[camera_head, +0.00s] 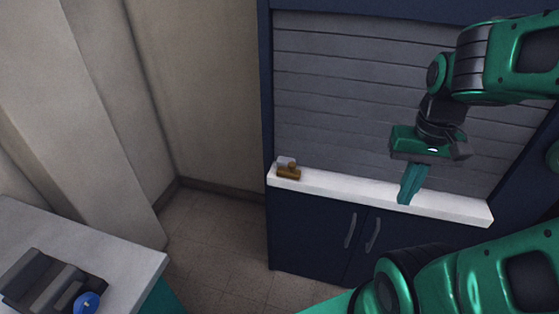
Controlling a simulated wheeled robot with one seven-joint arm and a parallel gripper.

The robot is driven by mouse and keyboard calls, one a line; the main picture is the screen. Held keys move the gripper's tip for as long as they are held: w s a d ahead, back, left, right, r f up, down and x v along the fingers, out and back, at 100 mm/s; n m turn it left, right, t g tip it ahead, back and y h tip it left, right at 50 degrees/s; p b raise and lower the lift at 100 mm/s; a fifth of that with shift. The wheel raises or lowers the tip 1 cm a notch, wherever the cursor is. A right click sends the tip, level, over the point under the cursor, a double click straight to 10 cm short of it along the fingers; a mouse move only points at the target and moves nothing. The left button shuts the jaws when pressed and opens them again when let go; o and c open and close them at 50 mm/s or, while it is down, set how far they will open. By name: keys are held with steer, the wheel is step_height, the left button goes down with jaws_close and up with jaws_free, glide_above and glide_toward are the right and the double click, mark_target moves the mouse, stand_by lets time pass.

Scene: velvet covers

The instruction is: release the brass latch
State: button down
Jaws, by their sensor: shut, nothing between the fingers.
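The brass latch (289,172) is small and sits at the left end of the white ledge, against the foot of the grey slatted shutter (345,100). A small grey piece shows at its upper left; how the two fit together is too small to tell. My gripper (405,198) points down in front of the ledge's right half, well to the right of the latch and apart from it. Its teal fingers are shut together with nothing between them.
The white ledge (345,190) tops a dark blue cabinet (310,232) with two door handles. A white-topped table (110,255) at lower left bears a dark grey device with a blue knob (87,302). Beige walls stand at left. The ledge between latch and gripper is clear.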

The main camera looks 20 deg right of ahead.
steer(key=w+a+n+h, duration=0.15)
steer(key=w+a, duration=0.25)
steer(key=w, duration=0.6)
steer(key=w+a+h, duration=0.3)
steer(key=w, duration=0.6)
steer(key=w+a+f+n+t, duration=0.1)
steer(key=w+a, duration=0.3)
steer(key=a, duration=0.5)
steer(key=w+a+f+n+t+h, duration=0.1)
steer(key=w+a, duration=0.4)
steer(key=a, duration=0.5)
steer(key=shift+t, duration=0.8)
steer(key=shift+d+f+h, duration=0.1)
steer(key=shift+h, duration=0.15)
